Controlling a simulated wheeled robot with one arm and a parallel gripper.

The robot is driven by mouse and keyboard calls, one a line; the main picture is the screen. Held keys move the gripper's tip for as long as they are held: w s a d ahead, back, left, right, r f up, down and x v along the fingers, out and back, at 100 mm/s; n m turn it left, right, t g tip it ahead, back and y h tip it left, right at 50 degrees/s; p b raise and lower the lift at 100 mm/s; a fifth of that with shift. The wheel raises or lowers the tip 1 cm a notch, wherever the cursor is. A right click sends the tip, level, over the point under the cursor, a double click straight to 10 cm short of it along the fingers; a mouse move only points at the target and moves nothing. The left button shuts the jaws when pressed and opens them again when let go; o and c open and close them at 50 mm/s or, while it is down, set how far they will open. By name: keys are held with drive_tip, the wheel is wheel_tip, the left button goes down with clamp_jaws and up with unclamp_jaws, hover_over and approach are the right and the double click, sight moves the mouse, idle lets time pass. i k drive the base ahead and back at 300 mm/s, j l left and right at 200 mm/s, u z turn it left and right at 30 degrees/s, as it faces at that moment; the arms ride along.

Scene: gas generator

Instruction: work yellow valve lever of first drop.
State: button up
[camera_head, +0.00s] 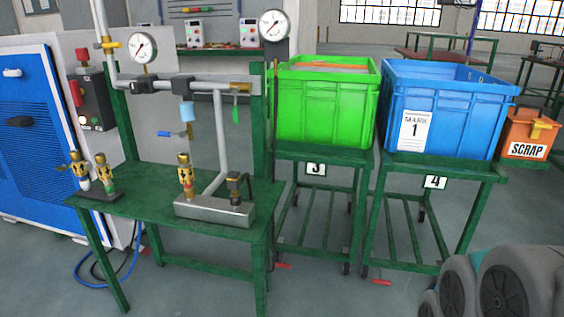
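A grey pipe rig stands over a green workbench (140,205). A small yellow part (111,43), which looks like a valve lever, sits on the upright pipe at the left, beside a round gauge (142,47). A blue lever (170,134) hangs lower on the middle drop, under a light blue cylinder (187,112). A green lever (236,105) hangs at the right end of the horizontal pipe (210,86), below a brass fitting. The levers are small, so their exact settings are hard to tell.
A green crate (325,105) and a blue crate (450,110) stand on green carts at the right. An orange scrap bin (528,135) is behind.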

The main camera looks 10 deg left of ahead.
sight(108, 46)
drive_tip(key=u, duration=1.55)
